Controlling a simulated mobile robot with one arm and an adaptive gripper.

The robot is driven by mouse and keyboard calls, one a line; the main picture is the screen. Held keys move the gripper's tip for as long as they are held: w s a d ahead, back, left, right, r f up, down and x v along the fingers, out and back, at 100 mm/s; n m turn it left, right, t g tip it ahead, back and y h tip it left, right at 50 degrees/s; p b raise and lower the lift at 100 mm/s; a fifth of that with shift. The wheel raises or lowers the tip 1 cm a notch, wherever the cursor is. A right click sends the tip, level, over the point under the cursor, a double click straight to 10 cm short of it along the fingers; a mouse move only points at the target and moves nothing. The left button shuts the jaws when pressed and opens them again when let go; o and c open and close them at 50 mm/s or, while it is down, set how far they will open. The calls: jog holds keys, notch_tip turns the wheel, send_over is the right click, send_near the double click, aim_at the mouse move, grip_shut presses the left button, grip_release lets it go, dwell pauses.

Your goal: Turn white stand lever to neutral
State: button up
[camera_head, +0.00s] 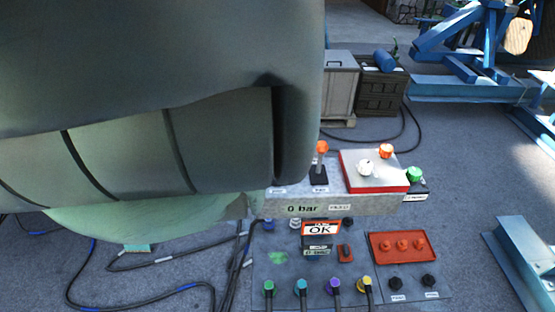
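A control stand stands right of centre. A white knob (366,167), which may be the white stand lever, sits on a pale plate with a red edge (376,188). An orange knob (386,150) is on the same plate, behind and to the right. A green knob (414,174) is at the plate's right. An upright lever with an orange knob (321,147) stands left of the plate. Which way the white lever points is too small to tell. My gripper's fingers do not show. A large dark grey body, likely my arm, fills the upper left and hides the stand's left end.
The lower panel (375,283) has several coloured cable plugs, a red block (395,246) and an OK sign (320,227). Black cables (145,265) lie on the floor at left. A grey cabinet (340,82) stands behind. Blue steel frames (470,85) are at the right.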

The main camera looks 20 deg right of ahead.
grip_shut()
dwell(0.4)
